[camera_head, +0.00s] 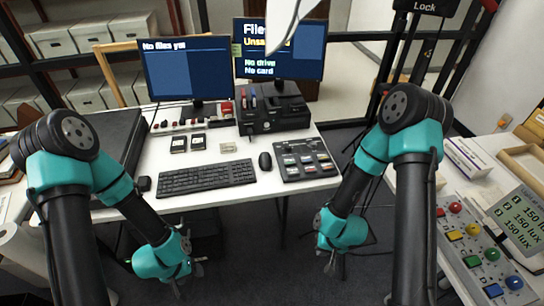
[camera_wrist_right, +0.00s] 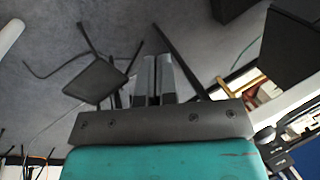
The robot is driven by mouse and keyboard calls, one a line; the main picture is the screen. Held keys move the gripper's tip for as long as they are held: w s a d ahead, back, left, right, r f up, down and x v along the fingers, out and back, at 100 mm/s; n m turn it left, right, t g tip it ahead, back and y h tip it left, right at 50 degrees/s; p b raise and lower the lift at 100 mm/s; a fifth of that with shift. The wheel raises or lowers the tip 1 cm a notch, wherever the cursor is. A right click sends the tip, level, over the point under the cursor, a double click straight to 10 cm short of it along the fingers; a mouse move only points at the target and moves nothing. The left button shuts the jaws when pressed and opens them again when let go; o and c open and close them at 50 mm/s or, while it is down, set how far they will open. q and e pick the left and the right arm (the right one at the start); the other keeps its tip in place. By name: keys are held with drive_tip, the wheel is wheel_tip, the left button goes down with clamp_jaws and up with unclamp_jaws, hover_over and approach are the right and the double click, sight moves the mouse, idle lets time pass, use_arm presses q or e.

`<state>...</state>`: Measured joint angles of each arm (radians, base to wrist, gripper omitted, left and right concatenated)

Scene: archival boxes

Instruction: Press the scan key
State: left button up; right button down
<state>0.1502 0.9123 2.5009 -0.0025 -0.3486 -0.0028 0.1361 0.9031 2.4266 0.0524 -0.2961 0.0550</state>
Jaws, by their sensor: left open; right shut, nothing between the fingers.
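A dark key panel (camera_head: 306,172) with several small coloured and pale keys lies on the white desk, right of the mouse. I cannot read its labels, so I cannot tell which key is the scan key. My left gripper (camera_head: 188,278) is open and empty, low in front of the desk's front edge. My right gripper (camera_head: 329,266) is shut and empty, also low in front of the desk, below the key panel and apart from it. In the right wrist view its two fingers (camera_wrist_right: 157,78) lie together over grey floor.
The desk holds a keyboard (camera_head: 207,177), a mouse (camera_head: 265,161), two monitors (camera_head: 187,75) and a black dock (camera_head: 272,112). The left screen reads "No files yet". A second panel (camera_head: 470,215) with coloured buttons and a lux display (camera_head: 525,215) stands at right.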

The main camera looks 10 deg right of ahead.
drive_tip(key=w+r+m+t, duration=0.1)
drive_tip(key=w+r+m, duration=0.15)
drive_tip(key=w, duration=0.65)
drive_tip(key=m+t+y, duration=0.2)
drive_tip(key=m+t, duration=0.1)
drive_tip(key=m, duration=0.6)
approach(289, 162)
drive_tip(key=a, duration=0.1)
drive_tip(key=s+a+f, duration=0.1)
drive_tip(key=a, duration=0.1)
drive_tip(key=shift+f, duration=0.2)
drive_tip(key=w+a+r+m+t+y, duration=0.1)
drive_tip(key=w+r+m, duration=0.2)
drive_tip(key=w+r, duration=0.2)
drive_tip(key=shift+w+a+r, duration=0.2)
drive_tip(key=shift+r, duration=0.6)
drive_tip(key=shift+f+m, duration=0.1)
drive_tip(key=shift+m, duration=0.15)
drive_tip(key=shift+f, duration=4.35)
drive_tip(key=shift+f, duration=0.1)
drive_tip(key=shift+f, duration=0.3)
